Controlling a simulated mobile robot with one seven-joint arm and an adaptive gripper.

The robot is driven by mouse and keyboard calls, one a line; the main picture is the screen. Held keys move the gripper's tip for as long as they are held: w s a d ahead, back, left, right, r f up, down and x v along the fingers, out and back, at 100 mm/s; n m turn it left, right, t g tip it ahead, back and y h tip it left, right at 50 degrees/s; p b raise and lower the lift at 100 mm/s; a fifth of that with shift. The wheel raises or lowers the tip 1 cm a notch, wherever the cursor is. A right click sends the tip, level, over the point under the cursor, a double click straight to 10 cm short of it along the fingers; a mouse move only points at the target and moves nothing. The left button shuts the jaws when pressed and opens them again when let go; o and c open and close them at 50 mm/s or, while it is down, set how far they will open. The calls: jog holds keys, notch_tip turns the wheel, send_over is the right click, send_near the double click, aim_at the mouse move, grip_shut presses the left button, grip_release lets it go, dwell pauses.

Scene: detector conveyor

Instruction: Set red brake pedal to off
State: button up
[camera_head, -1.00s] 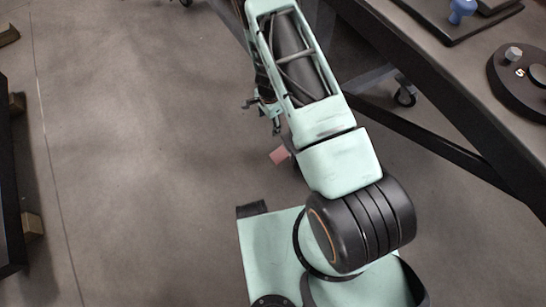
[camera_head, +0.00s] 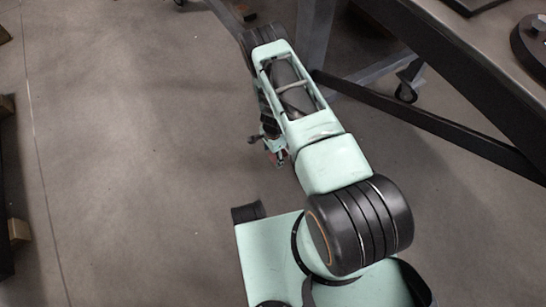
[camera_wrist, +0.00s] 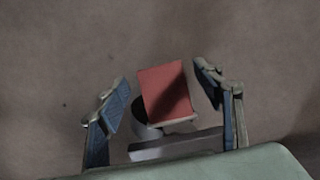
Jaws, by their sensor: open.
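The red brake pedal (camera_wrist: 165,95) shows in the wrist view as a flat red plate on a grey mount close to the floor. It lies between the two blue-padded fingers of my gripper (camera_wrist: 162,75), which is open. A gap shows on each side of the pedal, with no clear touch. In the head view my gripper (camera_head: 272,148) is low beside my forearm. The pedal is almost wholly hidden there behind my gripper and arm, with at most a small reddish patch showing.
A dark-edged table (camera_head: 450,40) with legs and a caster wheel (camera_head: 405,93) stands at the right of the head view. A dark round device (camera_head: 535,40) sits on it. A rack with a wooden block (camera_head: 18,229) is at the left edge. Floor left of my arm is clear.

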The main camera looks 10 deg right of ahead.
jog(key=shift+f, duration=0.4)
jog(key=shift+c, duration=0.3)
